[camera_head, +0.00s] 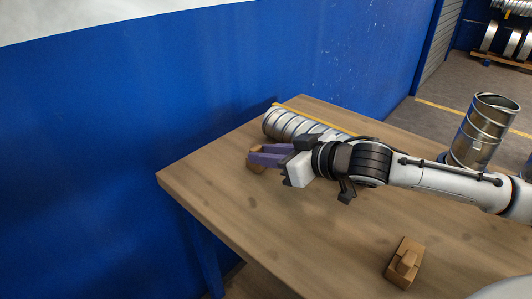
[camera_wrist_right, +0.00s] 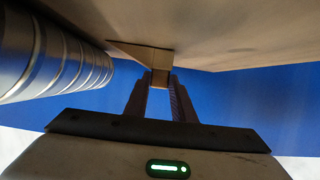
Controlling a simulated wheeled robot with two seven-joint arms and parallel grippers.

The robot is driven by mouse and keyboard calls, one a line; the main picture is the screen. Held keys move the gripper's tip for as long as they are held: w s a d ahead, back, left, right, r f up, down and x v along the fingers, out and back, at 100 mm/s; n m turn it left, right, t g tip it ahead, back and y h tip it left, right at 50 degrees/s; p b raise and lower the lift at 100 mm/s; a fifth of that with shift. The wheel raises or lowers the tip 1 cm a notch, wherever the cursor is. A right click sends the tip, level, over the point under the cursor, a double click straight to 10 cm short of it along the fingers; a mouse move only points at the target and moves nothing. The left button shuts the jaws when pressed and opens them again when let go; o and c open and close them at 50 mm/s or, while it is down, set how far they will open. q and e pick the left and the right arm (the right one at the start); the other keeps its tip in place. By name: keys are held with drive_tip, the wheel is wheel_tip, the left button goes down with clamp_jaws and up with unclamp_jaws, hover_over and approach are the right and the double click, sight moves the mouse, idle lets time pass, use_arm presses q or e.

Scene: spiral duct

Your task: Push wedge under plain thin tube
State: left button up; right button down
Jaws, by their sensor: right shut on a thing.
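A silvery ribbed metal tube (camera_head: 283,124) lies on its side near the far corner of the table, partly hidden by my right arm. It also shows at the left of the wrist view (camera_wrist_right: 62,60). My right gripper (camera_head: 257,155), with purple fingers, is shut on a small wooden wedge (camera_head: 256,166) beside the tube. In the wrist view the fingers (camera_wrist_right: 160,92) hold the wedge (camera_wrist_right: 148,54) by its knob, against or very close to the table surface. A gap shows between wedge and tube there. My left gripper is out of view.
A second wooden wedge (camera_head: 405,264) rests near the front of the wooden table (camera_head: 225,180). A wider metal tube (camera_head: 484,128) stands upright at the right. A yellow strip (camera_head: 318,121) runs behind the lying tube. A blue wall (camera_head: 120,110) is beyond the table's left edge.

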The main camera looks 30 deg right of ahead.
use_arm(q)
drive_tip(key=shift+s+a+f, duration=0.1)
use_arm(e)
drive_tip(key=shift+d, duration=0.1)
drive_tip(key=shift+w+d, duration=0.15)
drive_tip(key=shift+d, duration=0.2)
drive_tip(key=shift+w+d+p, duration=0.3)
drive_tip(key=shift+d+p, duration=0.35)
drive_tip(key=shift+d, duration=0.2)
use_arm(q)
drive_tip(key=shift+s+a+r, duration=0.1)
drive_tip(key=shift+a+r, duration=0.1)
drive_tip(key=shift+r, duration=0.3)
use_arm(e)
drive_tip(key=shift+w+d, duration=0.1)
drive_tip(key=shift+d, duration=0.25)
use_arm(q)
drive_tip(key=shift+p, duration=0.3)
use_arm(e)
drive_tip(key=shift+d, duration=0.1)
